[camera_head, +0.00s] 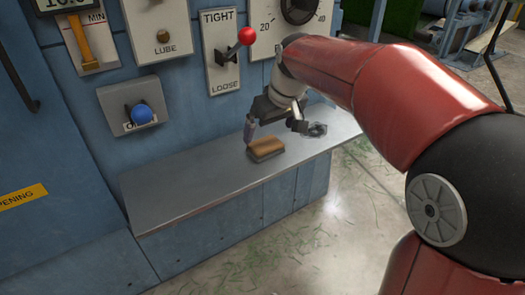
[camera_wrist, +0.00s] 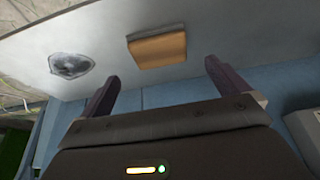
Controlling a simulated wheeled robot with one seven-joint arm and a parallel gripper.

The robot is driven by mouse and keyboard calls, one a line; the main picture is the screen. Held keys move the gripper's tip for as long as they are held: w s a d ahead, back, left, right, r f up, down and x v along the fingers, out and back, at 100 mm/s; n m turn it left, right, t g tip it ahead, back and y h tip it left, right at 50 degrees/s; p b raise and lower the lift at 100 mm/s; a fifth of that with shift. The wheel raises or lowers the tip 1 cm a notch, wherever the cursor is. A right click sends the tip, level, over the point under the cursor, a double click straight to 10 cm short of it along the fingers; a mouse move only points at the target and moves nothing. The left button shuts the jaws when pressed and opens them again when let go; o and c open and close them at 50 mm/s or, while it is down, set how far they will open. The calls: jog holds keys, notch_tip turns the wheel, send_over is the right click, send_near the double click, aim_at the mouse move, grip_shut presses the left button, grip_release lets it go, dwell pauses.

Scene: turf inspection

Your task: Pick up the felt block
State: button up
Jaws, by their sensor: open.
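The felt block (camera_head: 265,149) lies on the grey metal shelf (camera_head: 180,190) in the head view, with a tan-orange top and a dark grey lower part. It also shows in the wrist view (camera_wrist: 158,48), beyond the fingertips and between their lines. My gripper (camera_head: 275,137) is open and empty, low over the shelf close to the block. In the wrist view my gripper (camera_wrist: 160,75) has its two dark fingers spread wide apart. From these frames I cannot tell the exact height of the fingertips above the shelf.
A dark grey, crumpled-looking patch or piece (camera_head: 316,130) lies on the shelf right of the block. Behind the shelf, the blue panel carries a red-knobbed lever (camera_head: 246,37) and a blue knob (camera_head: 141,114). The shelf's left part is clear. Grass clippings litter the floor.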

aim_at(266, 144)
jog(key=b+x, duration=0.1)
jog(key=x, duration=0.4)
jog(key=shift+s+d+f, duration=0.1)
jog(key=shift+s+f, duration=0.05)
jog(key=shift+f, duration=0.1)
jog(key=shift+c, duration=0.3)
jog(key=c, duration=1)
notch_tip(266, 144, up, 10)
jog(key=shift+r+p, duration=0.1)
jog(key=shift+p, duration=1.1)
